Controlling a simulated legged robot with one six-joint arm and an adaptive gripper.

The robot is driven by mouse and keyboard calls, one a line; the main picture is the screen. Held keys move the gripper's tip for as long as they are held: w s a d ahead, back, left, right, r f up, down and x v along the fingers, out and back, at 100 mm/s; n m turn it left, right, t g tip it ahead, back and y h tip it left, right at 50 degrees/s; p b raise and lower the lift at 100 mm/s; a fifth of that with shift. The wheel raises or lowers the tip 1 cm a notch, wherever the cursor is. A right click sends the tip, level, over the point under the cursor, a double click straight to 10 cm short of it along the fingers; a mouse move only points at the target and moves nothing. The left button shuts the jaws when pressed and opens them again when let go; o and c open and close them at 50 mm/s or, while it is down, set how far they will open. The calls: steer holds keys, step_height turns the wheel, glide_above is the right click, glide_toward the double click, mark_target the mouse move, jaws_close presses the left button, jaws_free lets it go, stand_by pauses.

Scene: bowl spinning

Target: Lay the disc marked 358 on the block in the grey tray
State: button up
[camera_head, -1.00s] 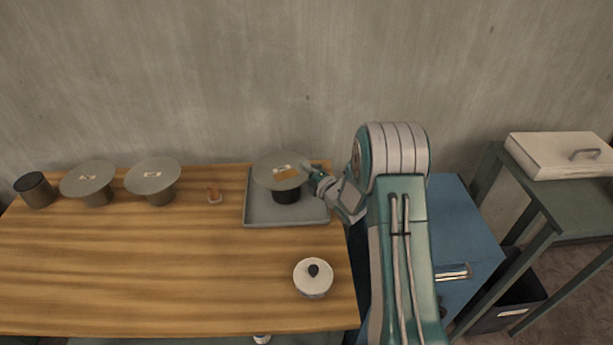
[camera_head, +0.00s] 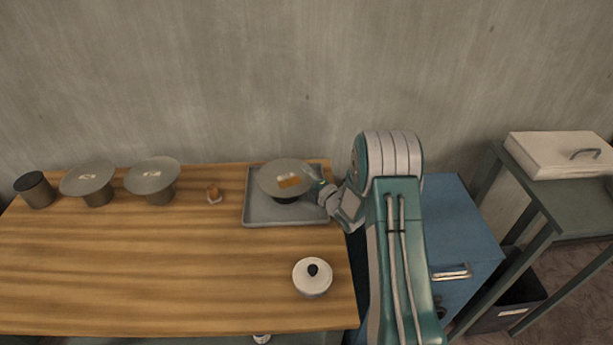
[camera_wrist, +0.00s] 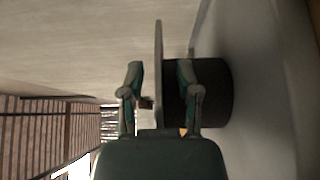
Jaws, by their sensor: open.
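The grey tray (camera_head: 256,214) sits at the table's back right. In it stands a dark block (camera_head: 284,200), mostly hidden under a wide grey disc (camera_head: 278,170) with an orange patch; any number on it is too small to read. My gripper (camera_head: 322,186) is at the disc's right edge. In the wrist view the disc (camera_wrist: 158,45) is edge-on, close against the block (camera_wrist: 213,95) and seemingly resting on it. My open gripper (camera_wrist: 158,80) has one finger on each side of the rim, with gaps visible.
Two more grey discs, one at the far left (camera_head: 88,176) and one nearer (camera_head: 152,172), lie on stands. A dark cylinder (camera_head: 36,190), a small orange-topped item (camera_head: 213,193) and a white lidded pot (camera_head: 313,279) are on the table. The table's middle is clear.

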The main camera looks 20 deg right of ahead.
steer(key=v, duration=1.2)
steer(key=shift+r, duration=0.1)
steer(key=s+r+m+g+h, duration=0.2)
steer(key=r+m+g+h, duration=0.15)
steer(key=r+m, duration=0.4)
steer(key=s+r+m+g+h, duration=0.2)
steer(key=s+r+m+h, duration=0.15)
steer(key=r, duration=0.65)
steer(key=s+a+r+m+g, duration=0.1)
steer(key=s+a+m+g, duration=0.1)
steer(key=s, duration=0.6)
steer(key=s+a+r+m+g, duration=0.1)
steer(key=s+a+r+m, duration=0.1)
steer(key=s+m, duration=0.3)
steer(key=s+a+r+m+g, duration=0.2)
steer(key=s+a+m, duration=0.2)
steer(key=s, duration=0.7)
steer(key=shift+s+a+r+g, duration=0.15)
steer(key=shift+s+a+g, duration=0.05)
steer(key=shift+s+g, duration=0.15)
